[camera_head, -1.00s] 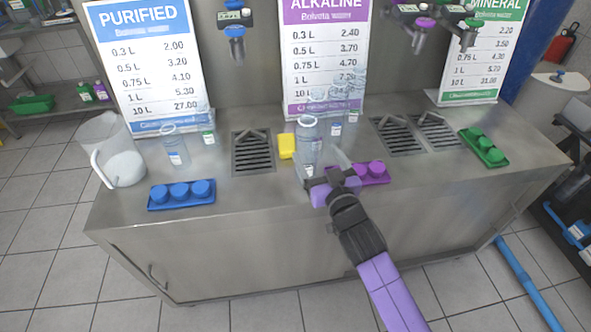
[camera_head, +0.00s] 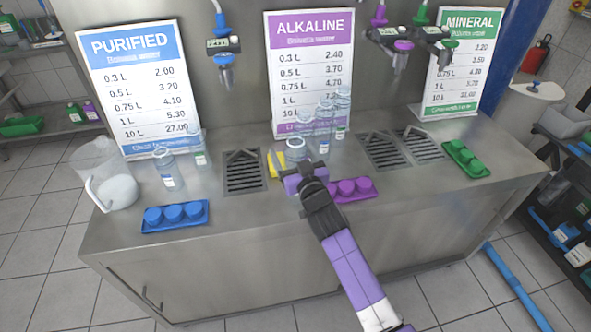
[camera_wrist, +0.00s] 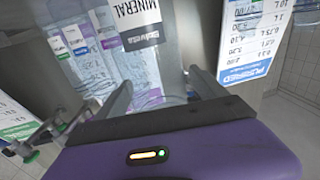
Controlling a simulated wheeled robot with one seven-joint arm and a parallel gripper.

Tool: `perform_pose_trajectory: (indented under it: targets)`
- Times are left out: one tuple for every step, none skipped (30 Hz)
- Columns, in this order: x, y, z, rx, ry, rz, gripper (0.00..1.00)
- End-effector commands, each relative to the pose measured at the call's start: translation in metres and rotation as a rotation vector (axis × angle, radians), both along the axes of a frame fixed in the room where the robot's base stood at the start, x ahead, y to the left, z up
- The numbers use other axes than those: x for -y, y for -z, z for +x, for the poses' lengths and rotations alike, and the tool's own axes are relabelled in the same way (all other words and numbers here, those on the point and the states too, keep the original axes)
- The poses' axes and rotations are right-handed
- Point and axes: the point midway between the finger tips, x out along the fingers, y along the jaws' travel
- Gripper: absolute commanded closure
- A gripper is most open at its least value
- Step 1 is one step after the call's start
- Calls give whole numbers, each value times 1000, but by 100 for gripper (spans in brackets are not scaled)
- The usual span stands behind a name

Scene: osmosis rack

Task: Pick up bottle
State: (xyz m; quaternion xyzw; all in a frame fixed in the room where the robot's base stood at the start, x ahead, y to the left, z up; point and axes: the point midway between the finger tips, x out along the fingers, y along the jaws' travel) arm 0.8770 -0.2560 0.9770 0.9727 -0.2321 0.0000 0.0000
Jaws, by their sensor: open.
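A clear bottle (camera_head: 296,152) stands on the steel counter just beyond my gripper (camera_head: 290,174); its lower part is hidden by the gripper. In the wrist view, a large clear bottle (camera_wrist: 165,55) with a dark and white "MINERAL" label fills the space ahead of my gripper (camera_wrist: 160,80). My gripper's two fingers are spread, one on each side of the bottle's near part. I cannot tell whether they touch it. Several more clear bottles (camera_head: 325,122) stand behind in a row before the alkaline sign.
A purple cap tray (camera_head: 340,198) lies right of my gripper, a yellow block (camera_head: 276,160) left. Drain grates (camera_head: 244,183) flank the spot. Two clear bottles (camera_head: 165,172), a pitcher (camera_head: 108,190) and a blue cap tray (camera_head: 160,227) stand left. Dispensing nozzles (camera_head: 224,70) hang above.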

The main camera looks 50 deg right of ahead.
Motion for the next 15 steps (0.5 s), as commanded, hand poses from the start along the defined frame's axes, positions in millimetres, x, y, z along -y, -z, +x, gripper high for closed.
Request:
perform_pose_trajectory:
  targets:
    - [0,0,0,0,0,0,19]
    - [0,1,0,0,0,0,19]
    - [0,1,0,0,0,0,19]
    - [0,1,0,0,0,0,19]
    - [0,1,0,0,0,0,19]
    - [0,1,0,0,1,0,27]
    - [0,1,0,0,1,0,33]
    - [0,1,0,0,1,0,39]
    - [0,0,0,0,1,0,46]
    - [0,1,-1,0,0,0,52]
    - [0,1,-1,0,1,0,58]
    - [0,1,-1,0,1,0,66]
    - [0,1,-1,0,1,0,72]
    - [0,0,-1,0,1,0,78]
    - [0,0,-1,0,1,0,83]
